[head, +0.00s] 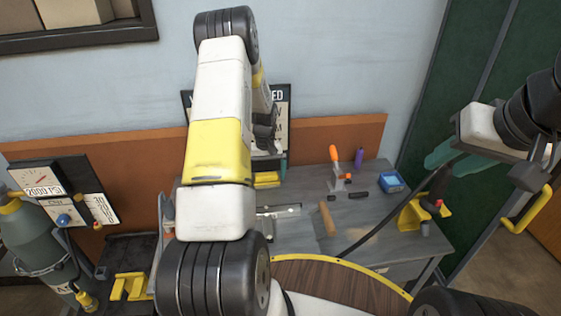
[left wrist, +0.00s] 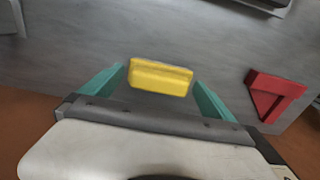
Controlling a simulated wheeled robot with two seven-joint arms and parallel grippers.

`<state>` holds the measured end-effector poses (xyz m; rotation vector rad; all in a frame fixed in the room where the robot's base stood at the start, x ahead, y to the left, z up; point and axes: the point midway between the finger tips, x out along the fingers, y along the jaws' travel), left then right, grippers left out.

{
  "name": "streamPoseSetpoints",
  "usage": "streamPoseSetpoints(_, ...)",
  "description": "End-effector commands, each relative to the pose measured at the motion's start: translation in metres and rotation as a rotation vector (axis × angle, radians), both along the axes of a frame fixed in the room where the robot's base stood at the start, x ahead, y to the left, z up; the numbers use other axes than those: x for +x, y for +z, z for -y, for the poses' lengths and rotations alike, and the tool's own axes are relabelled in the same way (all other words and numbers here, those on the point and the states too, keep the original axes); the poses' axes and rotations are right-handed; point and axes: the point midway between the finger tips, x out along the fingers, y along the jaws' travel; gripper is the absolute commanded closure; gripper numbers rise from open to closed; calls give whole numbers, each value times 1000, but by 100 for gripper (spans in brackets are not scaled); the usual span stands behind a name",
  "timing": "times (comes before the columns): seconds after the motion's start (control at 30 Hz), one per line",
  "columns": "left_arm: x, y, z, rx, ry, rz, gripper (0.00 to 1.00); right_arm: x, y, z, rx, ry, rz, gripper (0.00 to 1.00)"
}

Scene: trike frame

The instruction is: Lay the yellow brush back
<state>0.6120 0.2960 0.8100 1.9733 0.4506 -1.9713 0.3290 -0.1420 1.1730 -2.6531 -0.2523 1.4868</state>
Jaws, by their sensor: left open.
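The yellow brush (head: 267,180) shows as a yellow block on the grey workbench (head: 300,240), partly hidden behind my left arm in the head view. In the left wrist view the brush (left wrist: 160,78) lies between the two teal fingers of my left gripper (left wrist: 158,93), with gaps at both sides. The left gripper is open. In the head view only a bit of its teal finger shows beside my arm. My right gripper (head: 455,158) is at the right, above the bench's right end and away from the brush. Its fingers are seen edge-on, so its opening is unclear.
An orange-handled tool (head: 335,155), a purple bottle (head: 359,157), a blue box (head: 391,181) and a wooden handle (head: 327,219) are on the bench. A yellow holder (head: 411,213) stands at the right. A red triangular piece (left wrist: 272,92) lies right of the gripper in the wrist view.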

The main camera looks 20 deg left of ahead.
Motion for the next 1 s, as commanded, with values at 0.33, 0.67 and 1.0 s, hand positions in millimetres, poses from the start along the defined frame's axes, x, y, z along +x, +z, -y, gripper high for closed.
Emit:
streamPoseSetpoints(0.33, 1, 67, 0, 1, 1, 5, 0, 0, 0, 0, 0, 0, 0, 64)
streamPoseSetpoints(0.67, 0, 115, 0, 1, 1, 2, 0, 0, 0, 0, 0, 0, 0, 64)
streamPoseSetpoints(1.0, -33, 217, 37, -15, -91, 123, 0, 0, 0, 0, 0, 0, 0, 64)
